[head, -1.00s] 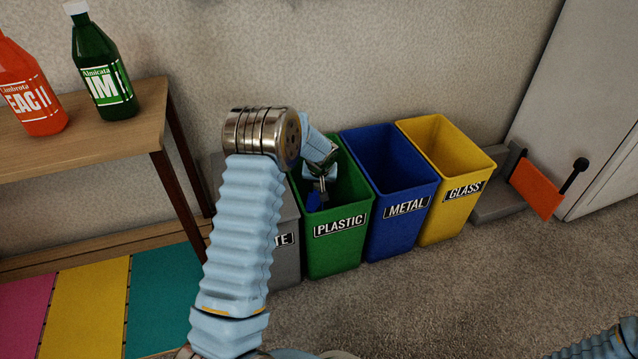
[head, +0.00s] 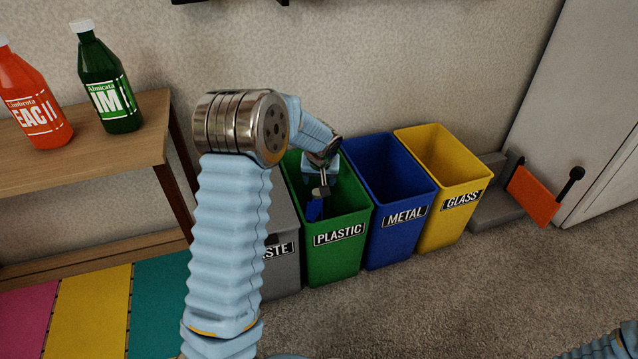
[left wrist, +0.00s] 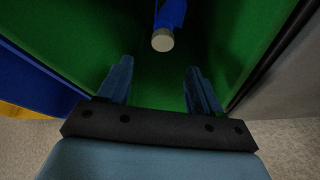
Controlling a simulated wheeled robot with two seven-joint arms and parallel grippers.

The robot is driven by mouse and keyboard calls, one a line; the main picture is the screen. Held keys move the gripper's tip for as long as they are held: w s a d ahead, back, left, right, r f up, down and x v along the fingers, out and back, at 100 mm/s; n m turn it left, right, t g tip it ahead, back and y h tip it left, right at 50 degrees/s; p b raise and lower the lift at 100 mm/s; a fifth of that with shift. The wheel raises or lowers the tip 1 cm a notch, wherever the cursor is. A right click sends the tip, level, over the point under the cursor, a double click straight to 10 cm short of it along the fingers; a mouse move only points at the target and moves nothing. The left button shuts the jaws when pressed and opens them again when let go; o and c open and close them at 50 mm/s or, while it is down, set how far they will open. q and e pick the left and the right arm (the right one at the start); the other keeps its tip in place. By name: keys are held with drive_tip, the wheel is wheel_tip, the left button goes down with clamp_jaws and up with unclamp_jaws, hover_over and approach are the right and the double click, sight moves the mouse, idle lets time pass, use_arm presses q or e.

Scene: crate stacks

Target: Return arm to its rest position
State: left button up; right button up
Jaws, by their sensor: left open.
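My left arm (head: 228,230) rises from the bottom of the head view and bends over toward the green plastic bin (head: 338,253). My left gripper (head: 318,190) is at the mouth of that bin, pointing down into it. In the left wrist view its two fingers (left wrist: 160,85) are spread apart with nothing between them. A blue object with a pale round end (left wrist: 163,38) is inside the green bin, beyond the fingertips and apart from them. My right gripper is not in view; only part of what looks like my right arm (head: 610,343) shows at the lower right.
A grey waste bin (head: 283,268) stands left of the green one, partly behind my arm. The blue metal bin (head: 393,235) and yellow glass bin (head: 452,220) stand to the right. A wooden table (head: 150,130) holds a red bottle (head: 38,108) and a green bottle (head: 108,88).

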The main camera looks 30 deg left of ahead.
use_arm(q)
drive_tip(key=shift+v, duration=0.95)
